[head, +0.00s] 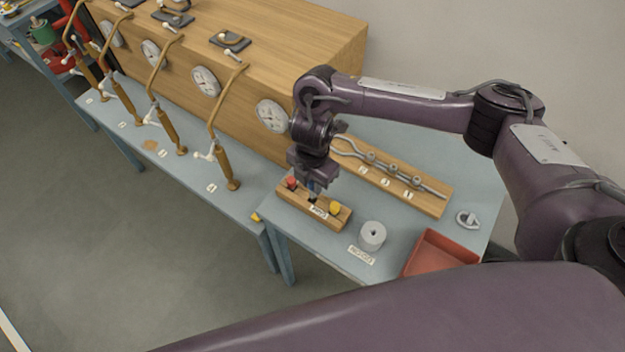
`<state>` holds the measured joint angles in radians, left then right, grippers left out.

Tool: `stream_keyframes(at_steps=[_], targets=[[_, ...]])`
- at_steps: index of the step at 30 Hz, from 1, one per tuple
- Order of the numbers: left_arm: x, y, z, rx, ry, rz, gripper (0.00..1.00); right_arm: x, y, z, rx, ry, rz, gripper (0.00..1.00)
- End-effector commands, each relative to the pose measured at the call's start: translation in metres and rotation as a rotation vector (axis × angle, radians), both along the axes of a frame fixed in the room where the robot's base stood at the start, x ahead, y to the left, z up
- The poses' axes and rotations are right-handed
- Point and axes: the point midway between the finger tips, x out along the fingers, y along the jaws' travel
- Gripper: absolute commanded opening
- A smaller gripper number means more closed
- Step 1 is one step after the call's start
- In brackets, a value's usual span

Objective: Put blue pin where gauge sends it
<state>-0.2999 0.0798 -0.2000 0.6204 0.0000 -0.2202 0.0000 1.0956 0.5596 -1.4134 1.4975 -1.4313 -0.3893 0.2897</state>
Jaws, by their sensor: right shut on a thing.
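My right gripper (312,183) points down over the wooden pin block (335,217) and is shut on the blue pin (313,190). Only a sliver of the blue pin shows below the fingers, at the block's middle; I cannot tell whether it still sits in its hole. A red pin (292,182) and a yellow pin (335,207) stand in the block on either side. Round white gauges (272,116), (206,81), (154,53) line the front of the wooden cabinet (290,40); their needles are too small to read. My left gripper is out of view.
A wooden board (432,203) with metal rods and numbered labels lies behind the block. A grey cylinder (372,236), a red tray (440,253) and a metal ring piece (467,219) sit to the right. Curved brass tubes with handles (222,160) stand along the left bench.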

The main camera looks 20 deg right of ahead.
Motion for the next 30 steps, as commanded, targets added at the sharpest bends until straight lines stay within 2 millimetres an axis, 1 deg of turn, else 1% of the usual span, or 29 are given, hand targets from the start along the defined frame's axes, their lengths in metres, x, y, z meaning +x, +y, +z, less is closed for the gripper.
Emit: stream_keyframes(at_steps=[30], targets=[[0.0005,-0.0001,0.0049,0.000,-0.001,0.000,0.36,0.0001,0.0000,0.0003,0.001,-0.001,0.000,0.00]])
